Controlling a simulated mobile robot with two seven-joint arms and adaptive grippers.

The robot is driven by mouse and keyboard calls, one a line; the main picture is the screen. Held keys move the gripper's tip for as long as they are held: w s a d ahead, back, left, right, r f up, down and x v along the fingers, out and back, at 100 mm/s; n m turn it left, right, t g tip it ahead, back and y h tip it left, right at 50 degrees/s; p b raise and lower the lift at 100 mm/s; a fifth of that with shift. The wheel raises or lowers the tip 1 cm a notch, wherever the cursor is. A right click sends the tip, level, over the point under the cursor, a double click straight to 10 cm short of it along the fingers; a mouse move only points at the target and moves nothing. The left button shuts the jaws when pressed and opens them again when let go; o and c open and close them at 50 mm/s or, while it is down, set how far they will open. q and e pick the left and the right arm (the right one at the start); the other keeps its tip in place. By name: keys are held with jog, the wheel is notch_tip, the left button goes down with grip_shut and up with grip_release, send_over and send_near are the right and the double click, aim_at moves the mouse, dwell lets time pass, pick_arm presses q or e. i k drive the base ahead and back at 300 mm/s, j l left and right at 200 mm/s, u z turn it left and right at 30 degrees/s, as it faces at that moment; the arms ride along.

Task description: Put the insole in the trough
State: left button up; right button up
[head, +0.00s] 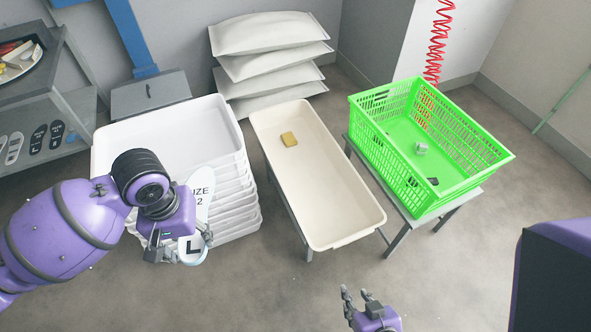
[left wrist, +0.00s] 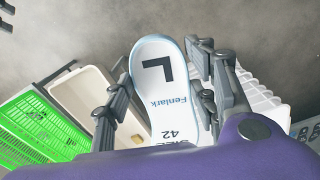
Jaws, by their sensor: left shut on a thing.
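The white insole (head: 197,195), marked with an L and a size 42, is held in my left gripper (head: 178,252) over the front of the stacked white trays. In the left wrist view the insole (left wrist: 165,95) lies between the two fingers of the left gripper (left wrist: 160,98), its rounded end pointing away. The cream trough (head: 345,195) stands on a frame right of the gripper and apart from it; it also shows in the left wrist view (left wrist: 66,92). My right gripper (head: 355,293) is empty near the bottom edge, its fingers apart.
A yellow block (head: 289,139) lies in the trough. A green crate (head: 455,190) with small items stands to its right. Stacked white trays (head: 240,185) stand left of it, white sacks (head: 270,35) behind. A grey shelf (head: 70,120) with insoles is far left. Front floor is clear.

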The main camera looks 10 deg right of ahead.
aim_at(316, 211)
jog(key=l, duration=0.9)
jog(key=i+l+z, duration=0.1)
jog(key=l, duration=0.8)
